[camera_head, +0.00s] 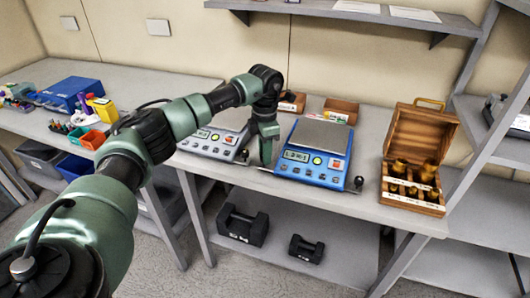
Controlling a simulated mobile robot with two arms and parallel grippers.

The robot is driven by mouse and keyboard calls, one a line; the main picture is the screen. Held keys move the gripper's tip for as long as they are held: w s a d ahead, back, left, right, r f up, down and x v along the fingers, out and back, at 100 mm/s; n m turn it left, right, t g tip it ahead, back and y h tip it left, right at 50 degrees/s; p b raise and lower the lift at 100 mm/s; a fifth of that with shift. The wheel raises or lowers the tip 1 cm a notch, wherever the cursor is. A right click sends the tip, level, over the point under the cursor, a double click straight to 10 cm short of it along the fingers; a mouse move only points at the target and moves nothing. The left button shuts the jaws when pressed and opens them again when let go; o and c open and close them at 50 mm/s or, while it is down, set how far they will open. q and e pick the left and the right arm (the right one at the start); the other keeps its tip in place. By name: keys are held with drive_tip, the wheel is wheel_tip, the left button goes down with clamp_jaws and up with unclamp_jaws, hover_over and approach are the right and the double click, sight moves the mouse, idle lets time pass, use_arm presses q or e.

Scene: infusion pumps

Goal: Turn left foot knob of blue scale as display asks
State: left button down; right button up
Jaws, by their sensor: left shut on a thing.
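The blue scale (341,176) stands on the bench with a steel pan (322,135) on top. Its lit display (297,155) shows dark characters that start with an L; the rest is too small to read surely. A dark round foot knob (358,182) shows at its right front corner. My left gripper (266,162) points down at the scale's left front corner. It is shut on the left foot knob, which its fingers hide. My right gripper is out of view.
A grey-white scale (207,143) stands close on the left of my gripper. An open wooden case (397,132) with brass weights is at the right. Small wooden boxes (341,111) stand behind. Black weights (243,225) lie on the lower shelf.

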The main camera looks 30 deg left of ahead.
use_arm(q)
drive_tip(key=shift+w+r, duration=0.1)
drive_tip(key=c, duration=1.2)
unclamp_jaws()
wheel_tip(320, 180, up, 8)
drive_tip(key=shift+f+b, duration=0.15)
drive_tip(key=shift+b, duration=0.45)
